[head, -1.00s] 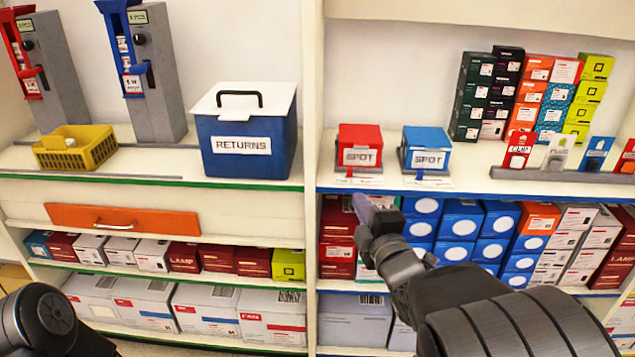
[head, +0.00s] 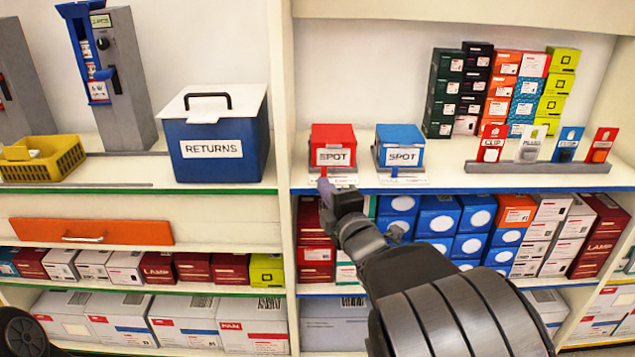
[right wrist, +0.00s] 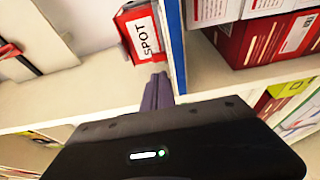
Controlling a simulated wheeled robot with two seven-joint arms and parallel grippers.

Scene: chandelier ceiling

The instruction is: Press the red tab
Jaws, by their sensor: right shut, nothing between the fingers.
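A red SPOT box (head: 332,138) stands on the upper shelf, left of a blue SPOT box (head: 399,140). A small blue tab (head: 394,173) shows at the front base of the blue box. My right gripper (head: 323,187) is shut and empty, just in front of and below the red box. My left gripper is out of view.
A blue RETURNS bin (head: 222,130) with a white lid and a yellow basket (head: 45,160) stand left of the upright divider (head: 284,220). A card rack (head: 540,168) stands at right. Packed boxes fill the lower shelf below my right gripper.

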